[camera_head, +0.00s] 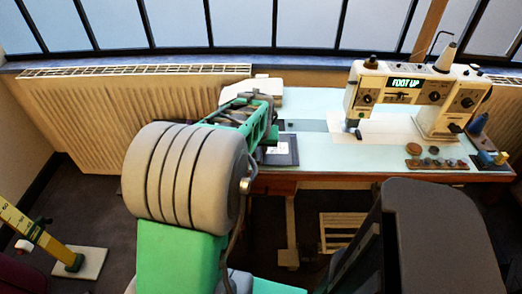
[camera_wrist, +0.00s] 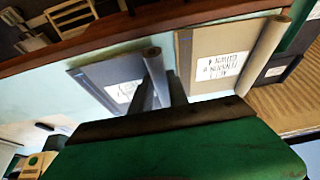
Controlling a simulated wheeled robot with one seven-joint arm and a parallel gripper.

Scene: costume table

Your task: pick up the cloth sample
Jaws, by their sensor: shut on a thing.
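In the wrist view, a grey cloth sample (camera_wrist: 112,72) lies as a flat panel with a white label and a rolled edge. My gripper (camera_wrist: 161,88) is shut on the rolled edge, with its fingers on either side. A tan cloth sample (camera_wrist: 213,48), also with a label and a rolled edge, lies just to the right, apart from the fingers. In the head view, a dark panel with a white label (camera_head: 280,150) shows at the table's front left; my arm hides the gripper's fingertips.
The pale table (camera_head: 330,165) carries a white sewing machine (camera_head: 412,95) reading "FOOT UP", with several small round items (camera_head: 432,160) and spools in front and to the right. A radiator (camera_head: 110,110) and windows stand behind. A dark chair back (camera_head: 435,235) is at front right.

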